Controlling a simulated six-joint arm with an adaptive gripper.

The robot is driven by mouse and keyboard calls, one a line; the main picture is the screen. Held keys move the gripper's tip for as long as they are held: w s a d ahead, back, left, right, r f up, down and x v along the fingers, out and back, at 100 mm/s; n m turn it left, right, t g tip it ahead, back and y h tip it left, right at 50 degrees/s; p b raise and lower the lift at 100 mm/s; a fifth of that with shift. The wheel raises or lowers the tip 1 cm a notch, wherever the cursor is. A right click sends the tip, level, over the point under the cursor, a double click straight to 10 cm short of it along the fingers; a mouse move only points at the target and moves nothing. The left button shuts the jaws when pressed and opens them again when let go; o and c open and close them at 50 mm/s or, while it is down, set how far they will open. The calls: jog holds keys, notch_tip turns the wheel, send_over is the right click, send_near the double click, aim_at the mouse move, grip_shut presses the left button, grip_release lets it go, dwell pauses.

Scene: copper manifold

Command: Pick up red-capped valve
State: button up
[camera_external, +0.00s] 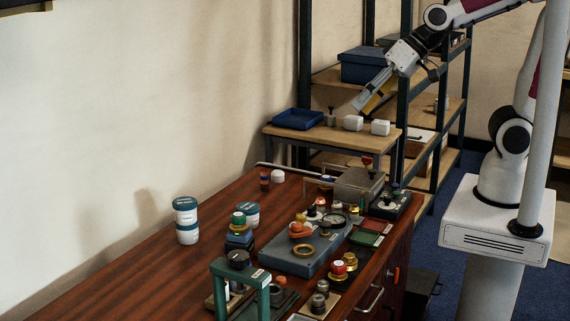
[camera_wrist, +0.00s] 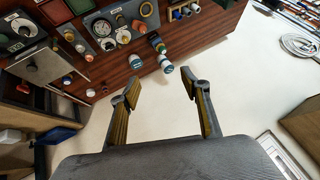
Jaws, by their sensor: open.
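Several red-topped parts show on the wooden workbench (camera_external: 130,283), and I cannot tell for certain which one is the red-capped valve. A brass fitting with a red cap (camera_external: 338,267) stands near the bench's front edge, beside a taller brass piece (camera_external: 350,261). My gripper (camera_external: 360,106) is above and behind the bench, near the small side table, well away from these parts. In the wrist view my gripper (camera_wrist: 161,82) has its fingers spread, with nothing between them.
A blue-grey plate (camera_external: 285,259) holds gauges and fittings. White tubs with teal lids (camera_external: 186,234) stand left; a green frame (camera_external: 236,273) rises at the front. The side table (camera_external: 350,137) carries a blue tray (camera_external: 298,118) and white pieces. The bench's left front is clear.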

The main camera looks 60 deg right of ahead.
jog(key=w+a+f+m+t, duration=0.1)
jog(key=w+a+f+m, duration=0.1)
jog(key=w+a+f, duration=0.45)
jog(key=w+a+f+m, duration=0.2)
jog(key=w+a+f, duration=0.15)
jog(key=a, duration=0.65)
jog(key=m+t+h, duration=0.3)
jog(key=m+h, duration=0.1)
jog(key=h, duration=0.5)
send_over(334, 262)
notch_tip(334, 262, down, 21)
jog(key=s+d, duration=0.1)
jog(key=s+d+f+t+h, duration=0.1)
jog(key=s, duration=0.1)
jog(key=s+d+t+h, duration=0.1)
jog(key=shift+s+f, duration=0.35)
jog(key=s+n+t, duration=0.1)
jog(key=s+f, duration=0.1)
jog(key=shift+s+n+t, duration=0.3)
jog(key=shift+n+t, duration=0.1)
jog(key=s+a+f+n+t+y, duration=0.3)
jog(key=a+n, duration=0.1)
jog(key=shift+a+n, duration=0.2)
jog(key=shift+n, duration=0.1)
